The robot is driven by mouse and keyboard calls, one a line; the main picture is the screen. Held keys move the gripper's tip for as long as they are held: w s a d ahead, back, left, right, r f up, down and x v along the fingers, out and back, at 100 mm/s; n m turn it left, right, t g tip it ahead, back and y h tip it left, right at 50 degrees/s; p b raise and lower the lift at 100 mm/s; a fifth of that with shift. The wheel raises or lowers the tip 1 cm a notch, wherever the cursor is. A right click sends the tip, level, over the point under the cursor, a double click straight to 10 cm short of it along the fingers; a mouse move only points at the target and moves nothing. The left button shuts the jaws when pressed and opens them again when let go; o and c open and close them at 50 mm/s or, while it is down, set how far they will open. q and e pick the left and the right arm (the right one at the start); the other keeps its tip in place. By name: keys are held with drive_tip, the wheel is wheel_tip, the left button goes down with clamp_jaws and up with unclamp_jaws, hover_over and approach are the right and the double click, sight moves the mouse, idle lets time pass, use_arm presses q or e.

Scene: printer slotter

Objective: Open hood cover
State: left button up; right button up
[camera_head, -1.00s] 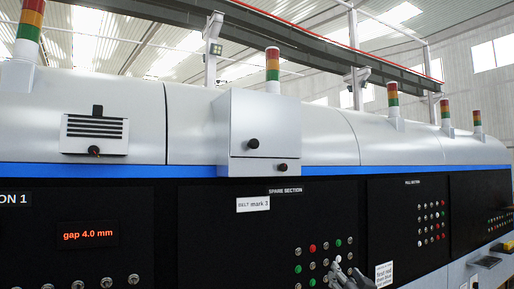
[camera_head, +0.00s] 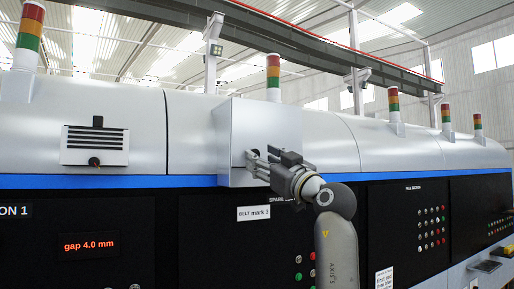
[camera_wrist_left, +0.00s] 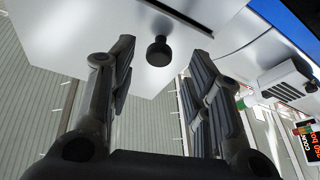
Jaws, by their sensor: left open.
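The hood cover (camera_head: 232,112) is a grey box-shaped panel on the rounded white machine top, and it looks closed. Its round black upper knob (camera_head: 254,153) is partly covered by my left gripper (camera_head: 256,163) in the head view. The lower knob is hidden behind the gripper. In the left wrist view, the black knob (camera_wrist_left: 159,51) stands out from the pale panel, between the spread fingertips of my left gripper (camera_wrist_left: 163,60). The gripper is open and I see no finger touching the knob. My right gripper is not in view.
Black panels below carry buttons (camera_head: 431,228), a "BELT mark 3" label (camera_head: 254,213) and a "gap 4.0 mm" display (camera_head: 89,244). Signal lamps (camera_head: 273,78) stand along the top.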

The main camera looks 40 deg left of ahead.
use_arm(q)
drive_tip(key=p+x, duration=0.1)
drive_tip(key=x, duration=0.2)
drive_tip(key=shift+w+a, duration=0.15)
clamp_jaws()
idle(0.3)
